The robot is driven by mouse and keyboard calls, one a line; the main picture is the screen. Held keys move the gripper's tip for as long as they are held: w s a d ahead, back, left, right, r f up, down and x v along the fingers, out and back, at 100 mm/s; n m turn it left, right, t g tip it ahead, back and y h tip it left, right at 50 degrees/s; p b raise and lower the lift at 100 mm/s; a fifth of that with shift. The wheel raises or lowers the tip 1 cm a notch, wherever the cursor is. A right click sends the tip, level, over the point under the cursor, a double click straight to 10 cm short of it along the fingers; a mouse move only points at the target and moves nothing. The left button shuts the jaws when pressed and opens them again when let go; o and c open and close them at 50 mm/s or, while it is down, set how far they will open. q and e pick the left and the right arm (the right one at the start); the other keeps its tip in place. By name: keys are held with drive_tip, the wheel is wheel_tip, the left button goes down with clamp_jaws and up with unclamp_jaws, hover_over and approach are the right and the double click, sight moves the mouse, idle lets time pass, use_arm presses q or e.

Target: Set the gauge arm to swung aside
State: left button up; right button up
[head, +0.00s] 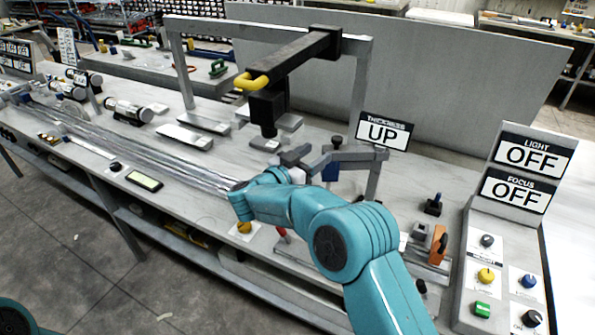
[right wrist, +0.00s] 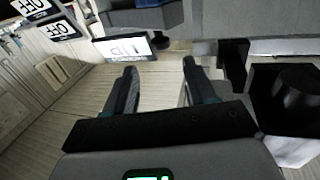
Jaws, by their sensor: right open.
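A grey metal arm with a dark blue block (head: 330,168) on it stands beside the sign reading THICKNESS UP (head: 383,131); I take it for the gauge arm (head: 362,157). The sign also shows upside down in the right wrist view (right wrist: 125,47). My right gripper (head: 308,163) is open, just left of the blue block in the head view. In the right wrist view its two fingers (right wrist: 160,82) are apart with nothing between them. A bluish-grey block (right wrist: 142,17) is ahead of them. Contact cannot be told. My left gripper is not in view.
A grey gantry (head: 360,85) carries a black beam (head: 300,55) with a yellow handle (head: 252,81) above the bench. The control panel (head: 462,290) with LIGHT OFF and FOCUS OFF signs stands at the right. Long clear tubes (head: 150,150) lie along the bench at the left.

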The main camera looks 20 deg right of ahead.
drive_tip(key=v, duration=0.6)
drive_tip(key=shift+b, duration=0.45)
drive_tip(key=shift+a, duration=0.1)
